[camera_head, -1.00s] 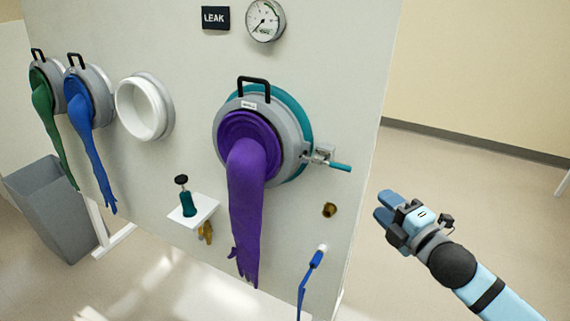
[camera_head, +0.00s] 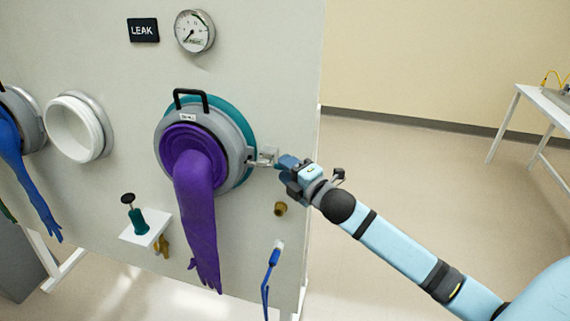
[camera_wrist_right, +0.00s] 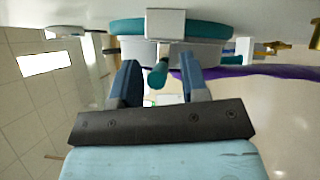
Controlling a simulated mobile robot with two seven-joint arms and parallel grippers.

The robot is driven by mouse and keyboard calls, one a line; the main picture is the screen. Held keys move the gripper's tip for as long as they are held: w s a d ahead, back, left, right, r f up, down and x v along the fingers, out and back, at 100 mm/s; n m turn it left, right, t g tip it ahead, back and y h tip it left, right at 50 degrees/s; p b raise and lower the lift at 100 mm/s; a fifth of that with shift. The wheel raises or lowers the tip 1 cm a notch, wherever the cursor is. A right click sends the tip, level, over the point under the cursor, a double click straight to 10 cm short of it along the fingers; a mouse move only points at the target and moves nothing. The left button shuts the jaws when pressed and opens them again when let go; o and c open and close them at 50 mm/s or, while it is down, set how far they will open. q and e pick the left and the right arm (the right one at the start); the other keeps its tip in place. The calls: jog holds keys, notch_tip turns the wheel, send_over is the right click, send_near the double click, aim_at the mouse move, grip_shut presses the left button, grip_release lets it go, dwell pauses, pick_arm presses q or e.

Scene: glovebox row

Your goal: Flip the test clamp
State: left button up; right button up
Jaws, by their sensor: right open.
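The test clamp (camera_head: 266,156) is a small metal toggle clamp on the right side of the grey and teal ring around the purple glove port. In the wrist view its teal handle (camera_wrist_right: 158,75) points toward the camera and lies between my right gripper's blue fingers. My right gripper (camera_head: 284,162) is at the clamp and hides most of the handle in the head view. The fingers are open, with gaps visible on both sides of the handle. My left gripper is in neither view.
The purple glove (camera_head: 200,220) hangs left of the clamp. A brass fitting (camera_head: 280,209) and a blue hose wand (camera_head: 272,258) are below the gripper on the panel. Right of the panel is open floor.

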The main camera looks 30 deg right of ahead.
jog(key=shift+w, duration=0.5)
grip_shut()
